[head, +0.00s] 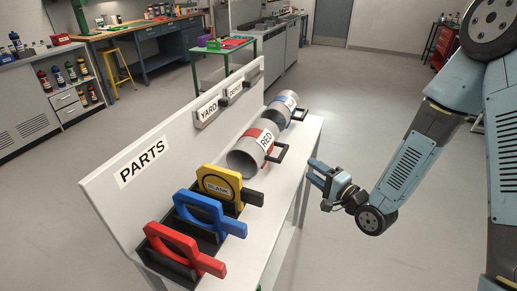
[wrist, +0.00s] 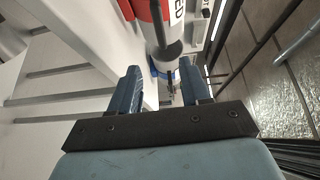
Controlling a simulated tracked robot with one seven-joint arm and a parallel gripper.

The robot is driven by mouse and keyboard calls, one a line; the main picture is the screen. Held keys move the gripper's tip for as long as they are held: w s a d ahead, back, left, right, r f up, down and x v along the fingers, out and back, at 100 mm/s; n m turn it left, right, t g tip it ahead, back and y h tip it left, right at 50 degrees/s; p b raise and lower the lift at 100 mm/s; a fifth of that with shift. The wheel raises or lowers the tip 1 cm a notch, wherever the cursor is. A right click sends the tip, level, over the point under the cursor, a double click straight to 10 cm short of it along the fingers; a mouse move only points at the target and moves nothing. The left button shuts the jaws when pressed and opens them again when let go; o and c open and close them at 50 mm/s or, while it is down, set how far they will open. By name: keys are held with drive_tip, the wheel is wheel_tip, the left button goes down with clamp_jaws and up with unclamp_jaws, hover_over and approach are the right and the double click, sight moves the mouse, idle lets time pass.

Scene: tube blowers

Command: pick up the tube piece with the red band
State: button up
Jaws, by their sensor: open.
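The grey tube piece with the red band (head: 240,161) lies on the white parts bench, its white RED label facing my gripper. A dark handle sticks out from its side toward my gripper. My gripper (head: 314,171) is open and empty, to the right of this tube piece and apart from it, beyond the bench's front edge. In the wrist view the red band (wrist: 146,10) shows at the top, beyond the two spread blue fingers (wrist: 159,68). Part of the tube is cut off by the frame there.
A tube piece with a blue band (head: 284,105) lies just behind the red one. Yellow BLANK (head: 219,184), blue (head: 197,216) and red (head: 172,244) plates stand in black holders at the bench's near end. An upright PARTS panel (head: 128,188) backs the bench. The floor at right is open.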

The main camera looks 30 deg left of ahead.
sight(284, 148)
drive_tip(key=x, duration=1.3)
drive_tip(key=shift+a, duration=0.45)
drive_tip(key=shift+r, duration=0.1)
drive_tip(key=shift+s, duration=0.1)
clamp_jaws()
